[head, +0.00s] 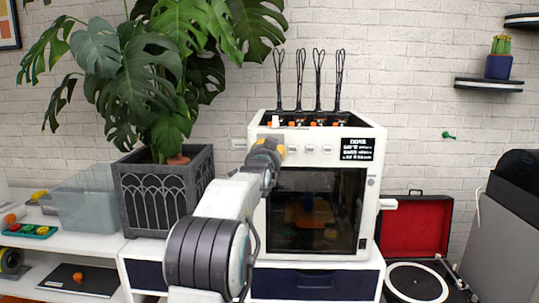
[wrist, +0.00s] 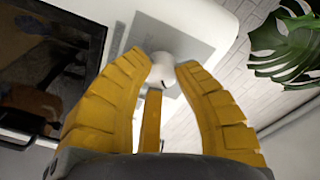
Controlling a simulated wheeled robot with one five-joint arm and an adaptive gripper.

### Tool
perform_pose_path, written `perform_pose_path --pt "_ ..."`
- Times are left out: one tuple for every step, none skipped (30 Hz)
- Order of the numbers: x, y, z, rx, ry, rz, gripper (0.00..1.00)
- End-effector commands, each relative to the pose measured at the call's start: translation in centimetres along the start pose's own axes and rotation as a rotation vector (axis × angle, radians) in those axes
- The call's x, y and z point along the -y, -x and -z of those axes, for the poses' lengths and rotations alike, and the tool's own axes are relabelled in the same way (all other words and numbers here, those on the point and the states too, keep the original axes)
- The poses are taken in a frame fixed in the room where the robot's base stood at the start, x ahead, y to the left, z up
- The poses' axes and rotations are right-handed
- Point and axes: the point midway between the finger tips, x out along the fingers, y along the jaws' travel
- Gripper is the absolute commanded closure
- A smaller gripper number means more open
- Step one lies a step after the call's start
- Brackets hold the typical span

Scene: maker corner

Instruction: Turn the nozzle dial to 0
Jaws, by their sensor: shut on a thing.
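The white 3D printer (head: 255,215) stands on a cabinet, with a dark window in its door and a row of small controls above it. My gripper (head: 268,148) is at the upper left of its front and hides what is behind it there. In the wrist view, my gripper's yellow fingers (wrist: 164,72) are shut on a small white dial (wrist: 162,66), one finger on each side. The dial sits on a grey plate (wrist: 172,36). A small dark mark shows on the dial's near side. I cannot read any numbers around it.
A potted plant (head: 163,195) stands left of the printer, its leaves reaching above. A clear bin (head: 82,200) is further left. A red-lined record player case (head: 414,232) is at the right. A small display (head: 357,148) is at the printer's upper right.

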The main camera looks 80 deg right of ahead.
Motion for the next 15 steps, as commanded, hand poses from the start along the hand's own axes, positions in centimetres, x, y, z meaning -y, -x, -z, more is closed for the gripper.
perform_pose_path --pt "0.15 0.10 0.33 -0.016 0.020 0.015 1.00" --pt "0.11 0.10 0.29 -0.017 0.034 0.016 1.00" --pt "0.12 0.11 0.29 -0.019 0.057 0.018 1.00" --pt "0.09 0.12 0.27 -0.020 0.077 0.019 1.00" --pt "0.09 0.12 0.26 -0.021 0.097 0.020 1.00" --pt "0.14 0.13 0.29 -0.024 0.127 0.022 1.00" --pt "0.18 0.13 0.30 -0.025 0.152 0.024 1.00" --pt "0.22 0.13 0.33 -0.027 0.176 0.025 1.00" --pt "0.29 0.13 0.36 -0.029 0.207 0.027 1.00" --pt "0.31 0.14 0.37 -0.031 0.230 0.028 1.00" --pt "0.32 0.14 0.36 -0.032 0.253 0.029 1.00" --pt "0.32 0.14 0.34 -0.034 0.283 0.030 1.00" --pt "0.33 0.14 0.33 -0.036 0.305 0.031 1.00" --pt "0.36 0.14 0.33 -0.039 0.326 0.033 1.00" --pt "0.39 0.15 0.33 -0.041 0.354 0.035 1.00"
